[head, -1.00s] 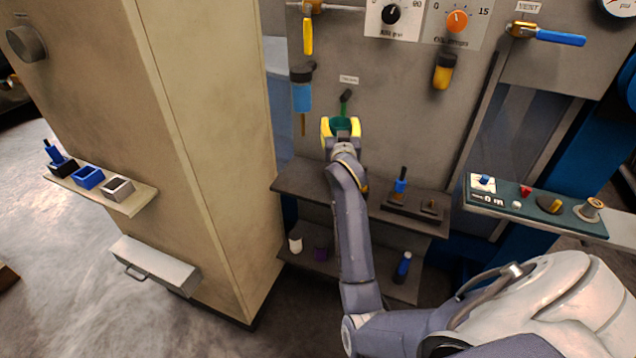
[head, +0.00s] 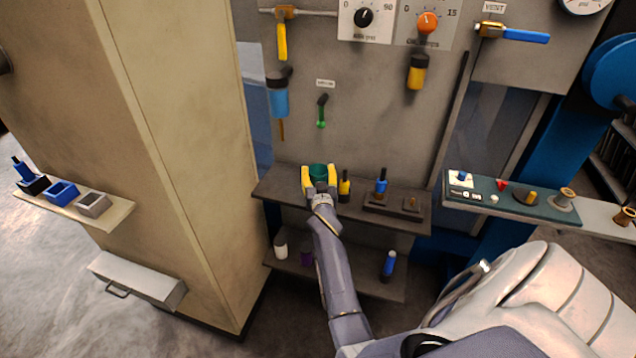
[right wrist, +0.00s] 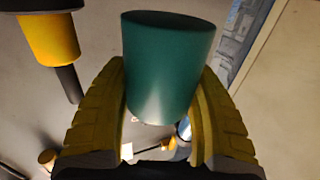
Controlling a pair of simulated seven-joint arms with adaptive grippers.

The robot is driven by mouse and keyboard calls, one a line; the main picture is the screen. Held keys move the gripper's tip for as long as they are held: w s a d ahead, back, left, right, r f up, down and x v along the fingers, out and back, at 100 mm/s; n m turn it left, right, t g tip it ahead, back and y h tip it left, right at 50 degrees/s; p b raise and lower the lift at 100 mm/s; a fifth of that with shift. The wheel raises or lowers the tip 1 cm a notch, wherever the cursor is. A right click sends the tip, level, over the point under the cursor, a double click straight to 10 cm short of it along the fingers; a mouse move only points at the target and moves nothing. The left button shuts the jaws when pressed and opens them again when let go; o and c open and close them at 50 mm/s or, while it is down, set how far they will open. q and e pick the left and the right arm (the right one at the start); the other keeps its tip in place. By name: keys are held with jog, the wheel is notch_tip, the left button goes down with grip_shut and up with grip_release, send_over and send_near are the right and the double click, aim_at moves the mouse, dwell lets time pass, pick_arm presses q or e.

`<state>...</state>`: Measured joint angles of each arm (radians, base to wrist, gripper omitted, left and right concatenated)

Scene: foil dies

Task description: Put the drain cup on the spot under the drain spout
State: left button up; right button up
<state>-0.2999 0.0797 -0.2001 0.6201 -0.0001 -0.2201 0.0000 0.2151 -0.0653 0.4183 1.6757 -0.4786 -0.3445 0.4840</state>
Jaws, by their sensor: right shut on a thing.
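The drain cup, a dark green cup (head: 319,170), is held between the yellow fingers of my right gripper (head: 319,180), at the upper shelf. In the right wrist view the cup (right wrist: 168,65) fills the gap between both fingers (right wrist: 163,110). I cannot tell if its base touches the shelf. A small dark spout with a green lower end (head: 321,112) hangs on the panel above the cup, under a small label too small to read. The spot on the shelf is not visible. My left gripper is not in view.
The upper shelf (head: 273,188) also carries a yellow and black bottle (head: 344,187) close right of my gripper and a blue-handled piece (head: 381,186) in a dark block. A blue filter bowl (head: 278,98) hangs to the left. A beige cabinet (head: 185,130) stands left.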

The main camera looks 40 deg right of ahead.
jog(key=shift+f, duration=1.95)
jog(key=shift+f, duration=0.1)
jog(key=o, duration=1.2)
jog(key=shift+c, duration=0.2)
